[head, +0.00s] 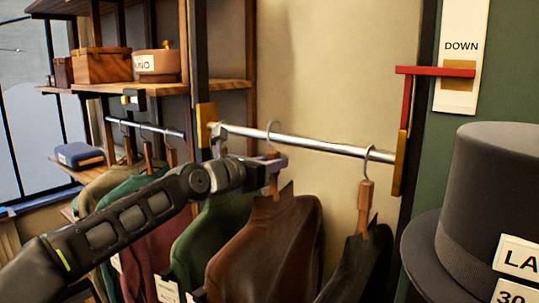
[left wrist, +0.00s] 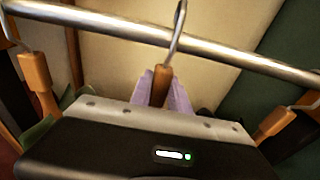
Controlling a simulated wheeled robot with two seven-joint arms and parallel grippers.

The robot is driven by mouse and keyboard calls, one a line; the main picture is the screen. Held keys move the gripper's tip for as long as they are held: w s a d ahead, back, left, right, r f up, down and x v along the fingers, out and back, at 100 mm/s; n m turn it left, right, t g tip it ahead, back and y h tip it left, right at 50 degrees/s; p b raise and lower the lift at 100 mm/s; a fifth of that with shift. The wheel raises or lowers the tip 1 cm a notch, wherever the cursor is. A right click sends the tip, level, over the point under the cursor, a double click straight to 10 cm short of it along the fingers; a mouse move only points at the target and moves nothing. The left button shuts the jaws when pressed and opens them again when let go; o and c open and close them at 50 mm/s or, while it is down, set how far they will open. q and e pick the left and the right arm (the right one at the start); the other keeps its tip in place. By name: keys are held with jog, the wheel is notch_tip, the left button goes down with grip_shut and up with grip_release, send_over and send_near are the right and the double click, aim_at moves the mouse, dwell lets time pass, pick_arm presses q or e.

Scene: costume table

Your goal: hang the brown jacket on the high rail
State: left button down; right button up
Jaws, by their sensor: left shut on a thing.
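The brown jacket (head: 265,245) hangs upright from a wooden hanger below the high rail (head: 320,146). My left gripper (head: 275,163) is shut on the hanger's wooden neck, which shows between the purple fingers (left wrist: 164,92) in the left wrist view. The hanger's metal hook (head: 271,127) rises to the rail and its top shows above the bar. In the left wrist view the hook (left wrist: 178,24) crosses the rail (left wrist: 230,52); I cannot tell whether it bears on the bar. My right gripper is not in view.
A green jacket (head: 205,235) hangs left of the brown one and a black jacket (head: 362,262) right of it. A lower rail (head: 150,128) with garments stands further left. A red lever (head: 435,71) beside a DOWN sign and a grey top hat (head: 495,170) are at right.

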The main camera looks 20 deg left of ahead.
pick_arm(q)
jog(key=shift+w+d+r+p, duration=0.15)
jog(key=shift+r+p, duration=0.15)
jog(key=shift+r, duration=0.05)
jog(key=shift+f+b, duration=1.05)
jog(key=shift+b, duration=0.1)
